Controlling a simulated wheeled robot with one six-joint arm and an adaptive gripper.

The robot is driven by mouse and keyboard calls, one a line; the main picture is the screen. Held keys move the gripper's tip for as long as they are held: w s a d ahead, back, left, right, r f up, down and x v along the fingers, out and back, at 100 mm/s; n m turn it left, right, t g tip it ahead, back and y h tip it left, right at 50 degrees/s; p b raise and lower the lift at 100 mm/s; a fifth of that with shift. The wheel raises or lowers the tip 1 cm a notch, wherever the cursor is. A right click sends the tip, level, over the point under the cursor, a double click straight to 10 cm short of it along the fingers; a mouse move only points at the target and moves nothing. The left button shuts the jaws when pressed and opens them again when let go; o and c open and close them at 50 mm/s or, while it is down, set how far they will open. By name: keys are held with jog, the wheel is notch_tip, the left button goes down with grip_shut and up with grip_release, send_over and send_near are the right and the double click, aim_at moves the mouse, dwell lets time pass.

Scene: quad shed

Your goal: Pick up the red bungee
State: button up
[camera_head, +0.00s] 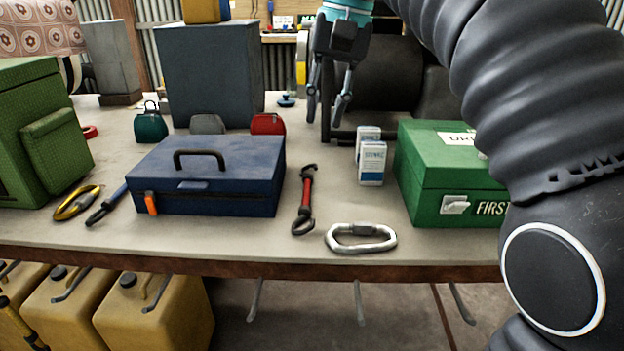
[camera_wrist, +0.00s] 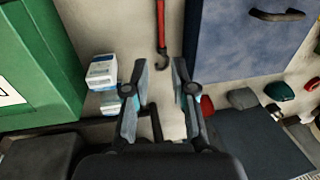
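The red bungee (camera_head: 306,196) lies on the workbench between the blue toolbox and the first aid box, with a dark hook at each end. In the wrist view the red bungee (camera_wrist: 161,28) runs down from the top edge, and its near hook shows just beyond the gap between my fingertips. My gripper (camera_head: 327,118) is open and empty, fingers pointing down, above the bench and behind the bungee. It also shows open in the wrist view (camera_wrist: 158,66). The bungee's other end is outside the wrist view.
The blue toolbox (camera_head: 210,180) stands left of the bungee, the green first aid box (camera_head: 430,190) to the right. A silver carabiner (camera_head: 361,238) lies near the front edge. White cartons (camera_head: 371,163) stand beside the green box. A dark seat-like object (camera_head: 378,85) is behind my gripper.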

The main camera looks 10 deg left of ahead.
aim_at(307, 188)
jog(key=a+f+b, duration=0.1)
jog(key=f, duration=0.3)
jog(key=f+b, duration=0.1)
jog(key=f, duration=0.3)
jog(key=a+f+b, duration=0.1)
jog(key=f+b, duration=0.1)
jog(key=f, duration=0.3)
jog(key=shift+w+a+f, duration=0.1)
jog(key=shift+w+a, duration=0.15)
jog(key=shift+a, duration=0.05)
jog(key=shift+c, duration=0.2)
grip_shut()
